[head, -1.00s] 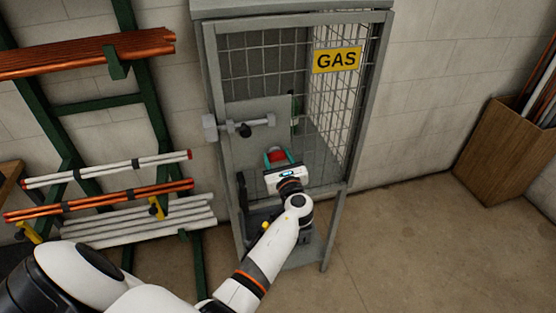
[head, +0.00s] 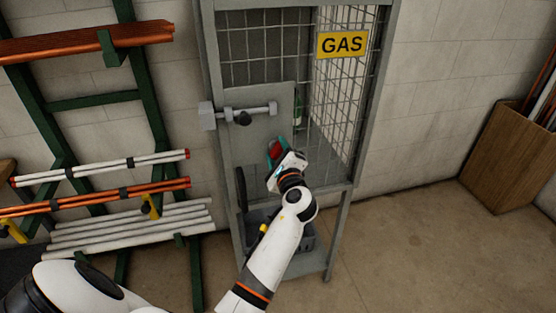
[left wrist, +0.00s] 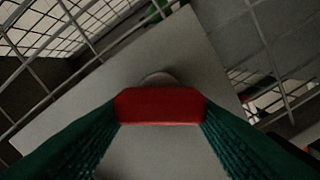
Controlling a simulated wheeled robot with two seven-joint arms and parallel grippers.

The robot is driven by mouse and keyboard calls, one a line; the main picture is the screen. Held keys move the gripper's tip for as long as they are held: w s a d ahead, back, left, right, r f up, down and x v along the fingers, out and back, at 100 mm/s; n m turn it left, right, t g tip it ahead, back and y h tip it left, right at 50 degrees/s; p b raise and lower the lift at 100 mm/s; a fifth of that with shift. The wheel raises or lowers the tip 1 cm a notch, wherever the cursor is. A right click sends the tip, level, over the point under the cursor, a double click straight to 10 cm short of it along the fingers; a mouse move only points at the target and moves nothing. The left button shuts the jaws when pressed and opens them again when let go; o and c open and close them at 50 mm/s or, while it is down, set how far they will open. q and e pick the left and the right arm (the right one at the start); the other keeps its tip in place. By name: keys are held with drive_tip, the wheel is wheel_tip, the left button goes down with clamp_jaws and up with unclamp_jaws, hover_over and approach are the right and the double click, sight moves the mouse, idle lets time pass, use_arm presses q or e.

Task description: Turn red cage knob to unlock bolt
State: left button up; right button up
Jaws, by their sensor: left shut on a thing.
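The red knob (head: 276,149) is on the grey plate of the gas cage door. In the left wrist view the red knob (left wrist: 160,106) sits between the two green fingers, which touch its ends. My left gripper (head: 277,152) is shut on it, tilted in the head view. The cage plate (left wrist: 150,55) appears slanted behind the knob in the wrist view. The grey bolt (head: 262,110) lies level across the door plate above the knob, with a dark round knob (head: 243,118) on it. The gripper hides part of the red knob in the head view. My right gripper is not in view.
The mesh cage carries a yellow GAS sign (head: 342,44). A grey crate (head: 262,230) is low in the cage. A rack with pipes (head: 120,165) stands at left, and a wooden box (head: 511,155) at right. The floor (head: 410,240) between cage and box is clear.

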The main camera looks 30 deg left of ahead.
use_arm(q)
drive_tip(key=n+b, duration=0.3)
drive_tip(key=n, duration=0.1)
drive_tip(key=shift+f+b, duration=0.35)
drive_tip(key=shift+n+b, duration=0.95)
drive_tip(key=shift+n, duration=0.45)
drive_tip(key=shift+r, duration=0.1)
drive_tip(key=o, duration=1)
